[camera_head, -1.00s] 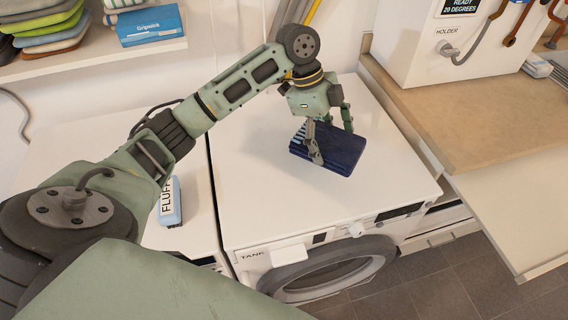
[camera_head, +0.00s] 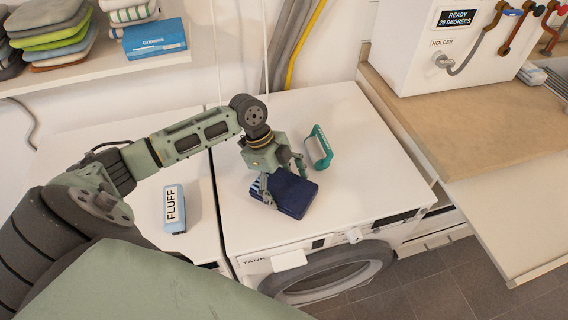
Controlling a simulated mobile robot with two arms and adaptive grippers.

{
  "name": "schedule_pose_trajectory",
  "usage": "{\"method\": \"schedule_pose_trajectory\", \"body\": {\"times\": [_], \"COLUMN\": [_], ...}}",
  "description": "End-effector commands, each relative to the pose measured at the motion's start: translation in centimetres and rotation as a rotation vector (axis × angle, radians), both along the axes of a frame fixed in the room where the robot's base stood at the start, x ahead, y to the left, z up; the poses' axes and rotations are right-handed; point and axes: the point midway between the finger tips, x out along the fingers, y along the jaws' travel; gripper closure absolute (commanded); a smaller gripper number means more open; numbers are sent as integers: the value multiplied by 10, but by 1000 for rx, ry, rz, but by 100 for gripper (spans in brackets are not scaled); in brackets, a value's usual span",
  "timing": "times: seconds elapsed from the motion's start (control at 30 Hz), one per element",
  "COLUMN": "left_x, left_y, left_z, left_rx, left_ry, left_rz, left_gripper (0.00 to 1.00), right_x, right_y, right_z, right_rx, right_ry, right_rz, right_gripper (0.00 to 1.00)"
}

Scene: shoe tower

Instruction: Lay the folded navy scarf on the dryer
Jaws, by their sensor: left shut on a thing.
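The folded navy scarf (camera_head: 294,197) is a flat dark blue bundle with a striped light edge at its left end. My left gripper (camera_head: 285,188) is shut on the scarf, one finger at its left side and one behind it. The scarf is over the top of the white front-loading machine (camera_head: 364,160) marked "TANK". I cannot tell whether it touches that top. Left of this machine is another white top (camera_head: 140,205), and I cannot tell which one is the dryer. My right gripper is not in view.
A green handle-like object (camera_head: 319,148) stands behind the scarf. A wooden counter (camera_head: 470,130) with a white holder box (camera_head: 430,50) is at right. A shelf (camera_head: 100,68) with folded cloths is at upper left.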

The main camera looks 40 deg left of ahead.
Motion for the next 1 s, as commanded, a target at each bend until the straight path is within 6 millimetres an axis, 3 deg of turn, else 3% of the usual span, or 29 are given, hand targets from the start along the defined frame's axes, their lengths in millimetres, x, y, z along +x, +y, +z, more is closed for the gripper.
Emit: {"method": "schedule_pose_trajectory", "body": {"times": [0.33, 0.37, 0.5, 1.0], "left_x": [1, 0, 1, 1], "left_y": [0, 0, 0, 4], "left_z": [-4, -5, -4, 5], "left_rx": [-1, 0, 0, 2], "left_ry": [-2, -1, -1, -4], "left_rz": [0, 0, -1, 1], "left_gripper": [56, 13, 1, 0], "right_x": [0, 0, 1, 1], "right_y": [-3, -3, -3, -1], "right_z": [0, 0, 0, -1], "right_rx": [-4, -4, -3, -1], "right_ry": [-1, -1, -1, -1], "right_rz": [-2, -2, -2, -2], "right_gripper": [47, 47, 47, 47]}}
